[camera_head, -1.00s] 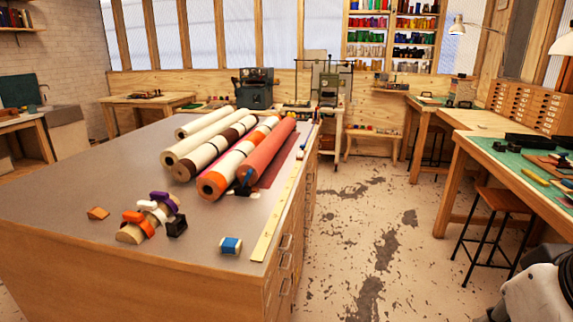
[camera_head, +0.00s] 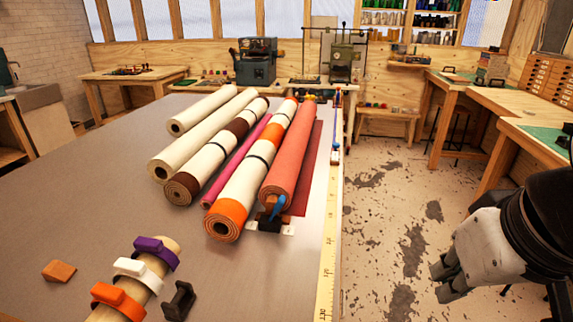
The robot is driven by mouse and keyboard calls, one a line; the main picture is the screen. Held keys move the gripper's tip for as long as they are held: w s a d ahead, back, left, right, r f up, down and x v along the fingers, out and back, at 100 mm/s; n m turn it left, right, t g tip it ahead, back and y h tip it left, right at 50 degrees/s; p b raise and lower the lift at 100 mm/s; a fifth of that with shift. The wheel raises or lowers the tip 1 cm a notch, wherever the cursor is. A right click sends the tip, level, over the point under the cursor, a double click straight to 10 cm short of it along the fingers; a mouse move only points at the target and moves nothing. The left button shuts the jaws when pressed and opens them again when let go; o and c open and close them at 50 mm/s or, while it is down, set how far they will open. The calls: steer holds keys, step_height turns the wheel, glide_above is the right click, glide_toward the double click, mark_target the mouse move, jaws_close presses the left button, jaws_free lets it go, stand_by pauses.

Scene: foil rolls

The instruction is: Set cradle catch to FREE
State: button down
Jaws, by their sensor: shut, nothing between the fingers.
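A small blue lever (camera_head: 277,207), which looks like the cradle catch, sits at the near end of the red roll (camera_head: 290,155). It stands tilted in front of a dark cradle block (camera_head: 269,221). White plates (camera_head: 288,230) lie at the cradle's foot; any lettering is too small to read, so I cannot tell the setting. My gripper (camera_head: 447,283) is at the lower right, over the floor beyond the bench edge. It is shut and empty, well to the right of the lever and apart from it.
Several cream rolls (camera_head: 200,140) with coloured bands lie left of the red roll. A yellow ruler (camera_head: 329,240) runs along the bench's right edge. Purple, white and orange clips (camera_head: 131,268) sit on a tube at the near left, beside a black holder (camera_head: 179,300) and an orange block (camera_head: 59,271).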

steer(key=w+a+f+m+g+y+b, duration=0.2)
steer(key=w+a+f+m+g+y, duration=0.15)
steer(key=w+m, duration=0.35)
steer(key=w+a+f+m+g+y+b, duration=0.2)
steer(key=w+a+f+m+y, duration=0.15)
steer(key=w, duration=0.45)
steer(key=w+d+f+m+t+y+b, duration=0.1)
steer(key=w+d+f+m+y, duration=0.1)
steer(key=w, duration=0.6)
steer(key=w+d+f+m+t+y+b, duration=0.1)
steer(key=w+f+m+t+y, duration=0.1)
steer(key=w+f+m+y, duration=0.2)
steer(key=w+f+m, duration=0.2)
steer(key=w+m, duration=0.1)
steer(key=w, duration=0.1)
steer(key=shift+d+m+y+b, duration=0.3)
steer(key=shift+d+m+y, duration=0.05)
steer(key=shift+y, duration=0.05)
glide_toward(276, 210)
steer(key=f, duration=0.3)
steer(key=w+f, duration=0.1)
steer(key=f, duration=0.1)
steer(key=shift+a+f, duration=0.25)
steer(key=shift+a, duration=0.1)
steer(key=shift+w+a+r, duration=0.15)
steer(key=shift+a+r, duration=0.55)
steer(key=shift+a, duration=0.25)
steer(key=shift+w+a+r, duration=0.15)
steer(key=shift+a+r, duration=0.1)
steer(key=shift+a, duration=0.35)
